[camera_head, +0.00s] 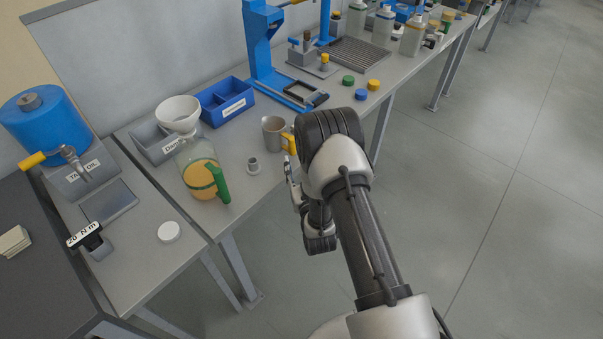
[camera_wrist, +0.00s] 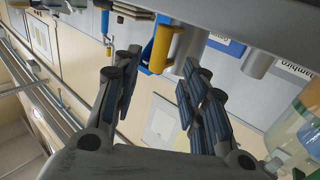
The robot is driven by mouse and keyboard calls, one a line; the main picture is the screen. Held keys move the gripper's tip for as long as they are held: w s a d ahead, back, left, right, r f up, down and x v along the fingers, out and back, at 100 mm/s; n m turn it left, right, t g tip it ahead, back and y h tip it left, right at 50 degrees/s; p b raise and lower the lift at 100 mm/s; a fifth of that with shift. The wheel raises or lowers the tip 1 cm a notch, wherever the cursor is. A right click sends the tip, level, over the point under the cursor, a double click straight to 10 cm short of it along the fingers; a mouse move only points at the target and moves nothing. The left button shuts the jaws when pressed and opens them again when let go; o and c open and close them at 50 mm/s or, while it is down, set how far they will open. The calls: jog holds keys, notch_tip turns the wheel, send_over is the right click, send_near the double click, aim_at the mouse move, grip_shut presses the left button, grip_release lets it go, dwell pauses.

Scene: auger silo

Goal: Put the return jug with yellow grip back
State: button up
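The return jug is a grey metal jug (camera_head: 272,134) with a yellow grip (camera_head: 289,143), standing upright near the bench front edge in the head view. My arm partly covers its right side. In the wrist view the yellow grip (camera_wrist: 165,48) shows beyond and between my fingers, with part of the grey jug body beside it. My gripper (camera_wrist: 160,88) is open and empty, its two fingers spread apart. In the head view my gripper (camera_head: 292,185) is small and partly hidden by my arm, just in front of the bench edge, below the jug. No contact with the jug shows.
A grey bin (camera_head: 153,142) holds a white funnel (camera_head: 178,112). A blue bin (camera_head: 226,101) and blue press (camera_head: 262,45) stand behind. Floor (camera_head: 500,220) at right is clear.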

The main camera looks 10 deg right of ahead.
jog(key=s+p, duration=0.1)
jog(key=s, duration=0.4)
jog(key=w+r+g, duration=0.4)
jog(key=r, duration=1.1)
jog(key=s+r+g, duration=0.4)
jog(key=s+r, duration=0.5)
jog(key=s, duration=0.1)
jog(key=s+r+g, duration=0.2)
jog(key=s, duration=1.1)
jog(key=s+d+r+g, duration=0.1)
jog(key=s+r+g, duration=0.1)
jog(key=s, duration=1.1)
jog(key=shift+s+r+g, duration=0.3)
jog(key=shift+r+g, duration=0.05)
jog(key=shift+g, duration=0.35)
jog(key=shift+d, duration=0.1)
